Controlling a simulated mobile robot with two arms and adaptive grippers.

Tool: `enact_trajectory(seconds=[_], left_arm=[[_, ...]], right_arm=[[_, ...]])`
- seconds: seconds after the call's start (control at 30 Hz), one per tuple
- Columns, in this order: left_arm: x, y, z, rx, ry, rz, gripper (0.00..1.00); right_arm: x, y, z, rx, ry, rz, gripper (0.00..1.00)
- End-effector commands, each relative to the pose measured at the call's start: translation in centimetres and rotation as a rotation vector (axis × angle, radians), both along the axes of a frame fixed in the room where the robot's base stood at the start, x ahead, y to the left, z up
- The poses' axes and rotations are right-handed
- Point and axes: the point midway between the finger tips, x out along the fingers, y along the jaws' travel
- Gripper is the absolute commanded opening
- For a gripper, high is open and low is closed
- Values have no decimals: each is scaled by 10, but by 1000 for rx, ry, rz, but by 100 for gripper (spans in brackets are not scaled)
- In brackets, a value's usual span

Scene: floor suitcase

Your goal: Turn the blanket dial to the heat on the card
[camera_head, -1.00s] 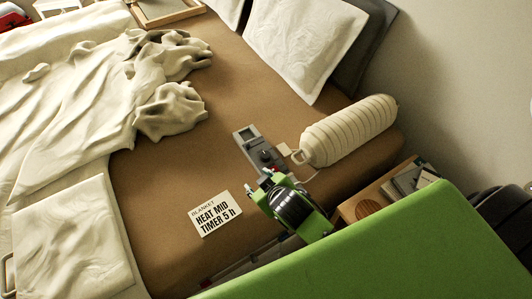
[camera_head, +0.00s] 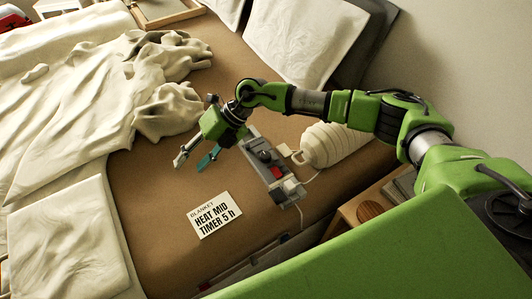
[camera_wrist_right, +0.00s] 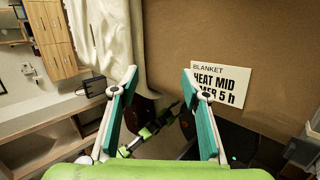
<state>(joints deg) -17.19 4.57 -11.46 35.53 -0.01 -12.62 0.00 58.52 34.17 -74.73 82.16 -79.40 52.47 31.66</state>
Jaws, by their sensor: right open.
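The blanket control (camera_head: 268,172) is a long grey box on the brown mattress, with a screen end, a dark round dial (camera_head: 264,156) and a red part lower down. The dial's setting is too small to read. The white card (camera_head: 215,214) lies left of it and reads "BLANKET, HEAT MID, TIMER 5 h". It also shows in the wrist view (camera_wrist_right: 222,88). My right gripper (camera_head: 194,163) is open and empty, left of the control and above the mattress, apart from both.
A cream ribbed roll (camera_head: 335,146) lies right of the control. A crumpled blanket (camera_head: 80,105) covers the left, and a pillow (camera_head: 300,45) lies at the back. A wooden bedside stand (camera_head: 365,208) is at the right. The mattress around the card is clear.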

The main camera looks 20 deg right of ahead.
Motion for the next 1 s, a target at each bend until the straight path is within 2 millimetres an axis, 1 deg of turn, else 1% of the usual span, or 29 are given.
enact_trajectory(seconds=[0.03, 0.07, 0.1, 0.2, 0.3, 0.33, 0.4, 0.43, 0.57, 0.67, 1.0], left_arm=[[0, 0, -2, 0, 0, 0, 40], [0, 0, -2, 0, 0, 0, 40], [0, 0, -3, 0, 0, 0, 40], [0, 0, -3, 0, 0, 0, 40], [0, 0, -4, 0, 0, 0, 40], [0, 0, -4, 0, 0, 0, 40], [0, 0, -4, 0, 0, 0, 40], [0, 0, -4, 0, 0, 0, 40], [0, 0, -2, 0, 0, 0, 40], [0, 0, -1, 0, 0, 0, 40], [0, 0, 2, 0, 0, 0, 40]], right_arm=[[14, -43, -8, -143, -9, 8, 42], [19, -68, -12, -226, -4, 11, 42], [25, -101, -16, -327, 4, 8, 42], [35, -168, -14, -527, 26, -13, 42], [40, -211, -7, -649, 45, -38, 42], [40, -220, -6, -673, 51, -43, 42], [41, -233, -3, -711, 58, -54, 42], [41, -236, -4, -719, 61, -56, 42], [41, -238, -14, -727, 66, -56, 42], [40, -236, -30, -725, 66, -54, 42], [40, -231, -102, -723, 66, -54, 42]])
